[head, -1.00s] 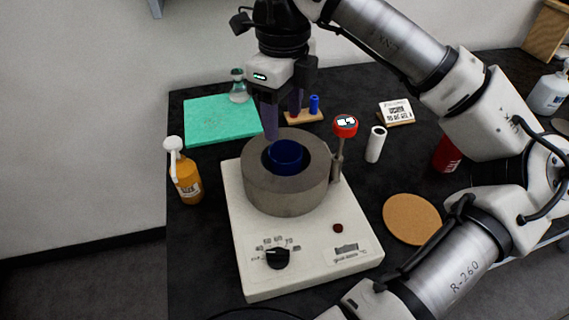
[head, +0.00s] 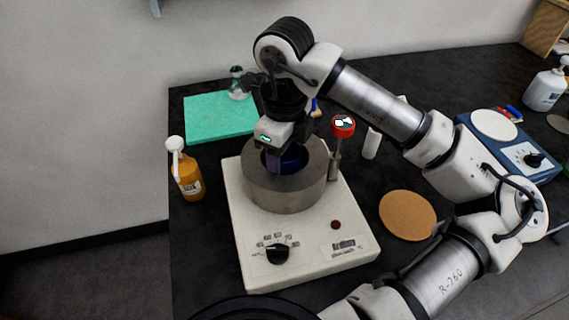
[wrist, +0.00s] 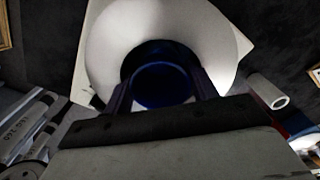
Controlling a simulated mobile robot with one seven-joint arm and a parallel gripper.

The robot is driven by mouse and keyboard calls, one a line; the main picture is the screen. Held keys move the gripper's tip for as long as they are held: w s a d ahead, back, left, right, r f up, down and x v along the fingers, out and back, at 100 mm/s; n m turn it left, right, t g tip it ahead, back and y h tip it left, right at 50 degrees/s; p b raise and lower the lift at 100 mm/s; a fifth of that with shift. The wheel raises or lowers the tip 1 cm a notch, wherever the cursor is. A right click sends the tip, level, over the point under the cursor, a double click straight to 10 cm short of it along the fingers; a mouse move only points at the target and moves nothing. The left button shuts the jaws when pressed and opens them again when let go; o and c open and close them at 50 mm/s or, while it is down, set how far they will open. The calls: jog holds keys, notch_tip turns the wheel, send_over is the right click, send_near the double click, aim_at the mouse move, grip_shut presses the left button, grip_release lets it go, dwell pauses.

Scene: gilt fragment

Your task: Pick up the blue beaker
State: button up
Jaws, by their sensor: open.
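The blue beaker (head: 290,163) sits down inside the round opening of a grey ring-shaped vessel (head: 283,194) on a white hotplate-like device (head: 305,246). My gripper (head: 284,158) is right above and partly within that opening. In the wrist view the beaker (wrist: 162,84) shows as a dark blue round shape between my two fingers, with one finger at each side. My gripper (wrist: 163,92) is open. The fingers' contact with the beaker cannot be told. My gripper hides part of the beaker in the head view.
A red-topped thermometer (head: 342,127) stands beside the ring at the right. An orange bottle (head: 187,175) is at the left, a green mat (head: 215,119) behind. A white cylinder (head: 371,143), a cork disc (head: 407,215) and a blue balance (head: 520,150) are to the right.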

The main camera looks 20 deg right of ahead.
jog(key=c, duration=0.7)
jog(key=shift+r, duration=0.15)
